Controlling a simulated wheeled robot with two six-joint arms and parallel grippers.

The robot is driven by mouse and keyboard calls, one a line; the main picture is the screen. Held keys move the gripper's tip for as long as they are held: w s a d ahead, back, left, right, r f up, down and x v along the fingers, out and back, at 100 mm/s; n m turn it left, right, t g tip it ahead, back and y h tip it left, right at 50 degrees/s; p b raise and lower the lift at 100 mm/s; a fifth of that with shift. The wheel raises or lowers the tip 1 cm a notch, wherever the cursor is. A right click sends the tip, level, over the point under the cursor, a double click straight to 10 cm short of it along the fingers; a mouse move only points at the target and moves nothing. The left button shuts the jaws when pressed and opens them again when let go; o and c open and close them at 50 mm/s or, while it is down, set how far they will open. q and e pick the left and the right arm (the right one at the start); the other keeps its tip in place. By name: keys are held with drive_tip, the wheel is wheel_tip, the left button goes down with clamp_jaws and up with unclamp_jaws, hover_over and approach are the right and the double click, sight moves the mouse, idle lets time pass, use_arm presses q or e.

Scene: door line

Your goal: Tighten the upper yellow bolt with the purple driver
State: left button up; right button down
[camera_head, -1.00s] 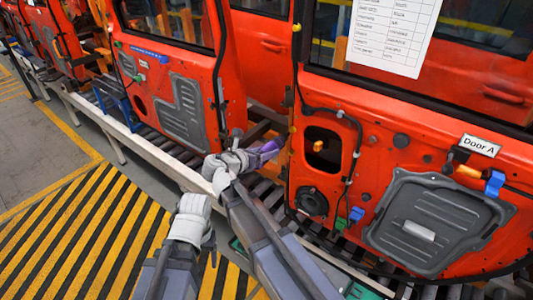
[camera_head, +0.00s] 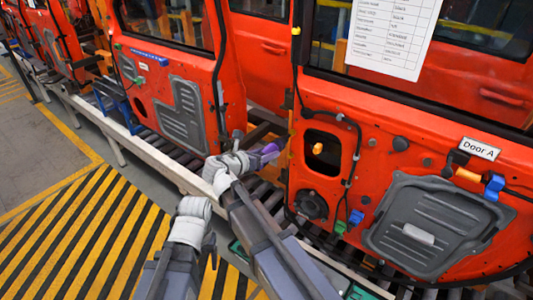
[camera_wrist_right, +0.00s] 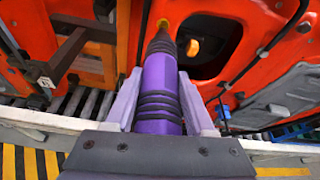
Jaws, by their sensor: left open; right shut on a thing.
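The purple driver (camera_wrist_right: 159,88) is held lengthwise between the fingers of my right gripper (camera_wrist_right: 163,105), with its dark tip pointing away toward the red door. A yellow spot (camera_wrist_right: 163,23) shows right at the tip; contact cannot be told. In the head view the driver (camera_head: 266,150) is beside the door's left edge. A yellow bolt-like piece (camera_head: 296,30) sits high on that edge, well above the driver. A lower bolt is not clear in the head view. My left gripper (camera_head: 209,243) is low at the left, away from the door; its fingers are barely visible.
Door A (camera_head: 400,118) has an opening with an orange knob (camera_head: 318,148) inside, and a grey panel (camera_head: 430,225). An orange-handled tool (camera_head: 468,174) hangs near a blue clip (camera_head: 494,186). A white rail (camera_head: 150,155) runs along the line. Striped floor lies at left.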

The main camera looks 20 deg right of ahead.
drive_tip(key=shift+w+d+r, duration=0.1)
drive_tip(key=shift+w+d, duration=0.55)
drive_tip(key=shift+d, duration=0.15)
idle(2.5)
